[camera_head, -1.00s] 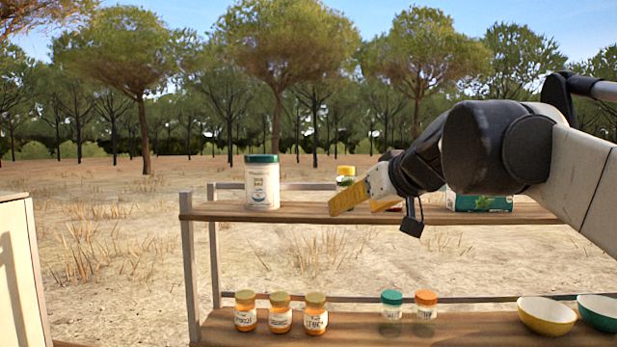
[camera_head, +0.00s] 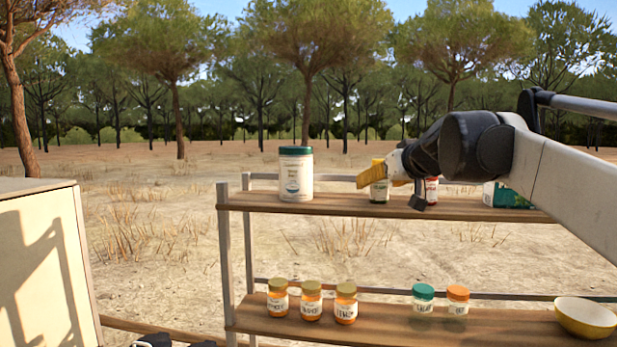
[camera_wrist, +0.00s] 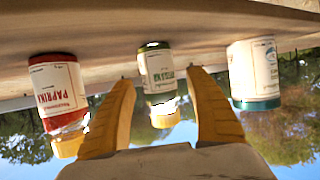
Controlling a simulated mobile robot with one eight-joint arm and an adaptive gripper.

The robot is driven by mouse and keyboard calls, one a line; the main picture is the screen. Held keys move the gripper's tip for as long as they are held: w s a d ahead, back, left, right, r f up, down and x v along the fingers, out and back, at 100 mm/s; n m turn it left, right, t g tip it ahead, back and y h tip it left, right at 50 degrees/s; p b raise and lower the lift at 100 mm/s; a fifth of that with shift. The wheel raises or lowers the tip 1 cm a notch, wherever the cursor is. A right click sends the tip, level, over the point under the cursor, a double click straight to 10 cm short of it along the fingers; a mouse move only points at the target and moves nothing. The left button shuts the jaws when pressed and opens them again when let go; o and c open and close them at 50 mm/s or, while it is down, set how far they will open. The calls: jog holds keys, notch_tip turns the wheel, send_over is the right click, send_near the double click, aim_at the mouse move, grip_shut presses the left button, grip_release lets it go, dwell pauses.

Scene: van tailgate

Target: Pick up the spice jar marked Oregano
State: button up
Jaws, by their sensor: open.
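A small jar with a yellow lid and a green-and-white label (camera_head: 379,192) stands on the upper shelf, partly behind my gripper. In the wrist view, which is upside down, it hangs between the fingertips as the middle jar (camera_wrist: 157,68); I cannot firmly read its lettering. My gripper (camera_head: 386,181) is open and empty; in the wrist view its two yellow fingers (camera_wrist: 159,78) lie left and right of this jar, with no clear contact. A red jar (camera_head: 431,190) stands to the right, its label reading Paprika in the wrist view (camera_wrist: 57,88).
A white canister with a teal lid (camera_head: 296,177) stands left on the upper shelf (camera_head: 335,205). A green box (camera_head: 510,197) stands right. The lower shelf holds three orange jars (camera_head: 311,303), two shakers (camera_head: 440,302) and a yellow bowl (camera_head: 585,317). A pale cabinet (camera_head: 42,260) is at left.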

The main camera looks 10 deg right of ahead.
jog(key=shift+w+f, duration=0.1)
jog(key=shift+w, duration=0.05)
jog(key=shift+s, duration=0.25)
jog(key=shift+c, duration=0.5)
jog(key=c, duration=1.2)
jog(key=shift+r, duration=0.2)
jog(key=shift+c, duration=0.2)
